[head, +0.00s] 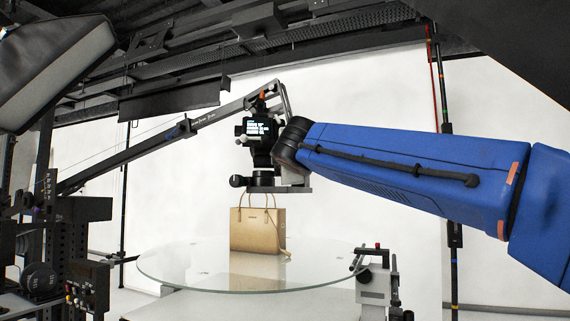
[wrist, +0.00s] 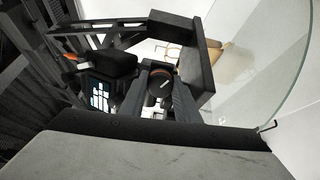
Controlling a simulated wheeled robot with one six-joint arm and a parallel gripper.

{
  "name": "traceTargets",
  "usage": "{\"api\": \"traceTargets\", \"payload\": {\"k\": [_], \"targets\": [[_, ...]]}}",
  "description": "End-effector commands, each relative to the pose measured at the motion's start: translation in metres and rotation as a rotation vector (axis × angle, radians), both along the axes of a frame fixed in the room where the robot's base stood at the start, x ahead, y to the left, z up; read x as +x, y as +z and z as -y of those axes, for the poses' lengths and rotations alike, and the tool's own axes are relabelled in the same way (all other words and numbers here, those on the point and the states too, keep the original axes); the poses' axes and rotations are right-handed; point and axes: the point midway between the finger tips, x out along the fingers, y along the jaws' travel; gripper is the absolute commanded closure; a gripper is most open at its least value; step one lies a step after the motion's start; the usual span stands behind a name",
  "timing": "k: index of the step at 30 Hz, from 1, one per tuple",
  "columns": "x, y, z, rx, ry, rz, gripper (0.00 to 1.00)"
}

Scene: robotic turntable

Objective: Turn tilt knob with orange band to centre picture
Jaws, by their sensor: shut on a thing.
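The camera head (head: 260,140) hangs from a long boom above the turntable, with a small lit screen (head: 258,128) on it. In the wrist view the screen (wrist: 98,94) shows pale blocks too small to read. The tilt knob (wrist: 160,84) is a dark round knob with a white pointer line and a brownish-orange rim. My gripper (wrist: 159,98) has its dark fingers on both sides of the knob and is shut on it. In the head view my gripper is hard to make out against the camera head. A tan handbag (head: 256,232) stands upright below.
The handbag stands on a round glass turntable (head: 165,268). The boom (head: 150,148) runs down to the left. A control panel (head: 88,292) and a softbox (head: 55,75) are at left. A clamp stand (head: 377,280) is at front right. The camera's frame (wrist: 183,55) is close to my fingers.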

Motion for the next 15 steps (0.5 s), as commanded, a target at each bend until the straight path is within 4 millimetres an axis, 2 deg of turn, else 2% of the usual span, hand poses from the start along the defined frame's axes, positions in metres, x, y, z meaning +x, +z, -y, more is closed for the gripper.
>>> {"api": "traceTargets", "payload": {"k": [15], "targets": [[0.0000,-0.0013,-0.0002,-0.480,0.001,0.070,0.94]]}}
